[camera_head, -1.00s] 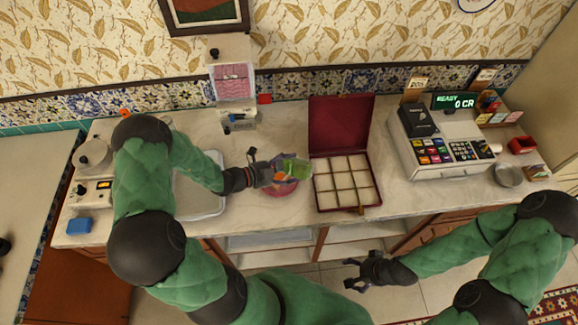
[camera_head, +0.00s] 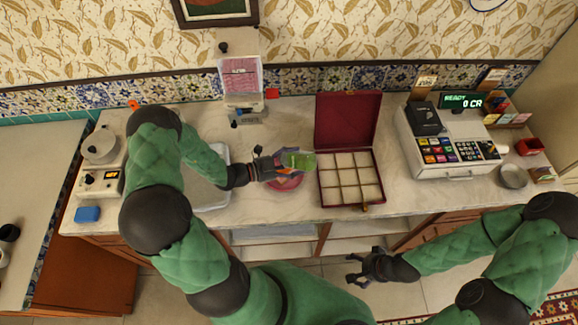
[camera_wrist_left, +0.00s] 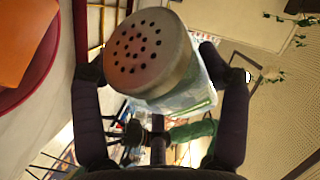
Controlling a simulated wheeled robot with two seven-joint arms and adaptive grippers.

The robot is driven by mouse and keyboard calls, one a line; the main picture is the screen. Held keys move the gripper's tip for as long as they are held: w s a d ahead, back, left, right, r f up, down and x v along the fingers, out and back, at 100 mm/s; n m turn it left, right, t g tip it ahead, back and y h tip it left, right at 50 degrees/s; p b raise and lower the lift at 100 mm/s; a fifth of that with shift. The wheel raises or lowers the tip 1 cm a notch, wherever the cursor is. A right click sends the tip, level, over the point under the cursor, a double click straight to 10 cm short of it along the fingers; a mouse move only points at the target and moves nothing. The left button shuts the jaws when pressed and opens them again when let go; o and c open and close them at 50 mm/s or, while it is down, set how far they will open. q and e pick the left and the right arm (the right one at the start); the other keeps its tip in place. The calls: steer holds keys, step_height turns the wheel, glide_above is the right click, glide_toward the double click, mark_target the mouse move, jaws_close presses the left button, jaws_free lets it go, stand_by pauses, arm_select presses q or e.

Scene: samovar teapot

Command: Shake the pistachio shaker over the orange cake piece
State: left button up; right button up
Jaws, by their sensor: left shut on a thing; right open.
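The pistachio shaker (camera_head: 299,160) is a clear container with green contents and a round metal lid full of holes. Its lid (camera_wrist_left: 148,50) faces the camera in the left wrist view. My left gripper (camera_head: 272,168) is shut on the shaker's body and holds it tilted above the counter, over or close to the red plate (camera_head: 286,185). The orange cake piece (camera_wrist_left: 22,40) lies on this plate, at the upper left of the left wrist view. In the head view the gripper and shaker largely hide it. My right gripper (camera_head: 362,268) is open and empty, in front of the counter.
An open dark red box (camera_head: 372,201) with empty compartments stands right of the plate. A cash register (camera_head: 450,150) is further right. A white tray (camera_head: 212,200) lies left of the plate, partly behind my left arm. A dispenser (camera_head: 241,80) stands at the back.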

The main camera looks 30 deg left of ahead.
arm_select(q)
steer(key=shift+r+p, duration=0.15)
steer(key=shift+p, duration=0.15)
step_height(320, 180, up, 2)
steer(key=shift+r+p, duration=0.15)
steer(key=shift+p, duration=1.1)
steer(key=shift+f+b, duration=0.85)
steer(key=shift+f, duration=0.55)
steer(key=shift+a+r, duration=0.1)
step_height(320, 180, up, 3)
steer(key=p, duration=0.2)
steer(key=shift+p, duration=0.4)
steer(key=shift+f+b, duration=0.95)
steer(key=shift+f, duration=0.65)
steer(key=shift+r, duration=0.1)
